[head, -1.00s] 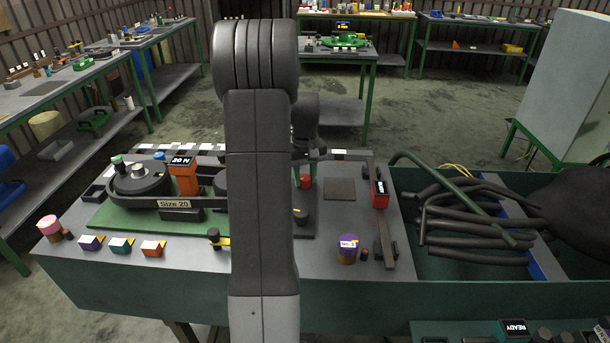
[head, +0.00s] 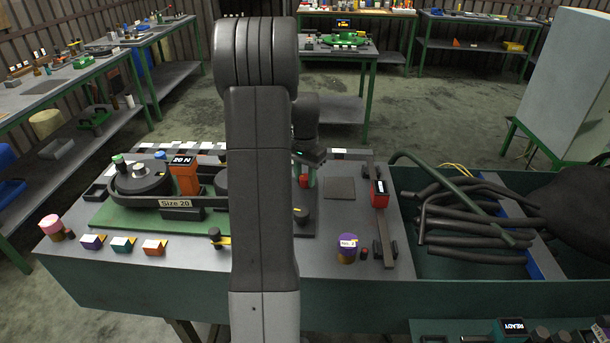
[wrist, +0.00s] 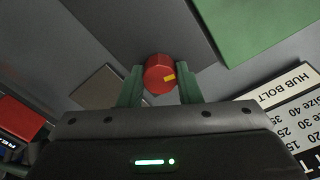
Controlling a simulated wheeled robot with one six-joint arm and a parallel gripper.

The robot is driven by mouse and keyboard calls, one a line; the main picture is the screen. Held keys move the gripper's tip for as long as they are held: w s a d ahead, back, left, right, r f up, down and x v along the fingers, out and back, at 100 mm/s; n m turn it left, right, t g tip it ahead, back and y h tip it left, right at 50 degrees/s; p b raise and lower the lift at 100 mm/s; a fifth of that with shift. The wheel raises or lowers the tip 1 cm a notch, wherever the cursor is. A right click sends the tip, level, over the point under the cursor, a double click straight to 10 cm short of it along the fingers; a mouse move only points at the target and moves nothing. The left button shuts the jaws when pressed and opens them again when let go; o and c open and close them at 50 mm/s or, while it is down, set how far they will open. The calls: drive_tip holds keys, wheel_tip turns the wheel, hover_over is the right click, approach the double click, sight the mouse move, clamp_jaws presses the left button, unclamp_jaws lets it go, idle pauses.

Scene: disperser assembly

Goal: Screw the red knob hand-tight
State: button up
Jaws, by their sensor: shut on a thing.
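The red knob (wrist: 158,75) with a small yellow mark sits between the two green fingers of my gripper (wrist: 160,82) in the wrist view. The fingers are closed on its sides. In the head view a little of the red knob (head: 307,181) shows beside my arm, just under the dark wrist. The head view does not show the fingers clearly. The thread under the knob is hidden, so I cannot tell how far it is screwed in.
A fixture marked Size 20 (head: 174,203) and an orange block reading 20 N (head: 185,177) stand left of my arm. A red device (head: 379,194) is on the right. A bin of dark tubes (head: 470,218) lies further right.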

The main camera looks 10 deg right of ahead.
sight(305, 177)
drive_tip(key=shift+w+r+m, duration=0.1)
drive_tip(key=shift+m, duration=1.4)
drive_tip(key=o, duration=1)
wheel_tip(305, 177, up, 14)
drive_tip(key=shift+f+b, duration=0.15)
drive_tip(key=shift+b, duration=0.15)
